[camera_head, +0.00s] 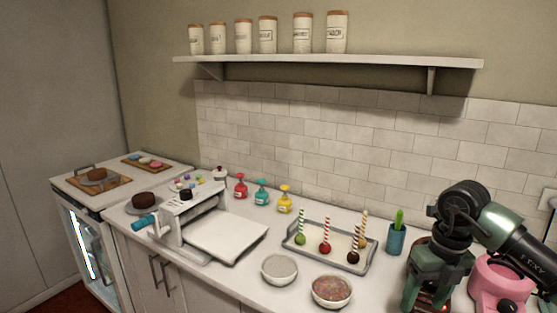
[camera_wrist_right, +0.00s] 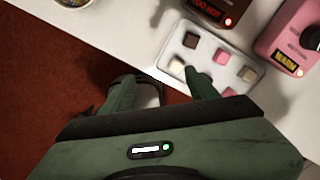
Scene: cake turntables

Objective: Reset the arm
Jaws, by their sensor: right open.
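My right arm comes in from the right in the head view, and its green gripper (camera_head: 427,295) hangs downward near the front of the counter. In the right wrist view my right gripper (camera_wrist_right: 158,88) has its two fingers spread apart with nothing between them. The fingers reach across the counter's front edge, with red floor below. The right finger overlaps a white tray (camera_wrist_right: 256,73) of pink, white and brown cubes in the picture; I cannot tell whether they touch. My left gripper is not in view.
A pink machine (camera_head: 503,278) and a dark brown machine (camera_wrist_right: 205,8) stand close to my right gripper. Two bowls (camera_head: 279,268) (camera_head: 332,291) and a tray of cake pops (camera_head: 298,255) lie left of it. A press-like machine (camera_head: 222,235) stands further left. A shelf (camera_head: 330,62) holds canisters.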

